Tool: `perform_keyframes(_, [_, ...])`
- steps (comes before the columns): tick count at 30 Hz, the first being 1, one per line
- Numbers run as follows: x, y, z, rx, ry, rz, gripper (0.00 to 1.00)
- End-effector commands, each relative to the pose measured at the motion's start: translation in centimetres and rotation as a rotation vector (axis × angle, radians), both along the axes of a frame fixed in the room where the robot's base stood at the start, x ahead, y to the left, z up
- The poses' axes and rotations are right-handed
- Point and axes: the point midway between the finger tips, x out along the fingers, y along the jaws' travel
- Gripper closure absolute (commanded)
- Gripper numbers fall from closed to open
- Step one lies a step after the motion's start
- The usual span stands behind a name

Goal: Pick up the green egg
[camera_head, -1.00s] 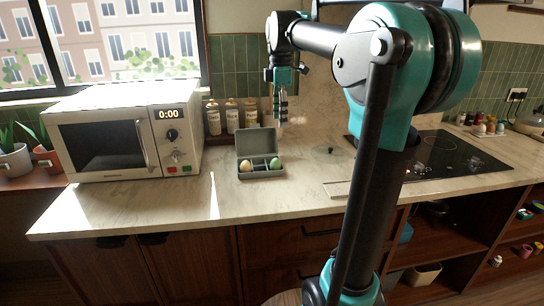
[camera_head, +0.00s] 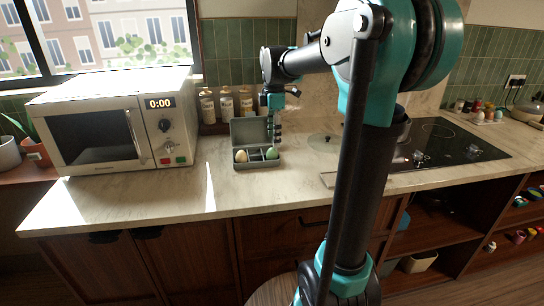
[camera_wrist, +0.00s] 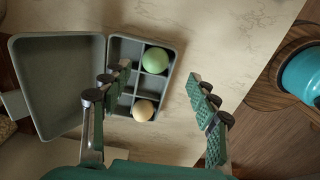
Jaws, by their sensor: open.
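The green egg (camera_head: 272,153) sits in a compartment at the right end of an open grey box (camera_head: 258,167) on the counter. In the wrist view the green egg (camera_wrist: 157,60) is in a top compartment, beyond the fingertips. My gripper (camera_head: 274,136) is above the right side of the box. In the wrist view my gripper (camera_wrist: 158,76) is open and empty, with the left finger over the box's compartments and the right finger over bare counter. A cream egg (camera_head: 241,156) lies in the left end of the box.
The box lid (camera_wrist: 60,85) stands open behind the compartments. A microwave (camera_head: 110,125) is to the left, and several bottles (camera_head: 226,104) stand behind. A clear round lid (camera_head: 325,141) and a cooktop (camera_head: 440,145) are to the right. The counter front is clear.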

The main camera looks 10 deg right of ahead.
Motion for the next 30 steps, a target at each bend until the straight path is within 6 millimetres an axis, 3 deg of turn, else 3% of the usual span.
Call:
perform_keyframes(14, [0.6, 0.6, -5.0, 0.000, 0.000, 0.000, 0.40])
perform_keyframes(23, [0.6, 0.6, -5.4, 0.000, 0.000, 0.000, 0.40])
perform_keyframes(30, [0.6, 0.6, -5.4, 0.000, 0.000, 0.000, 0.70])
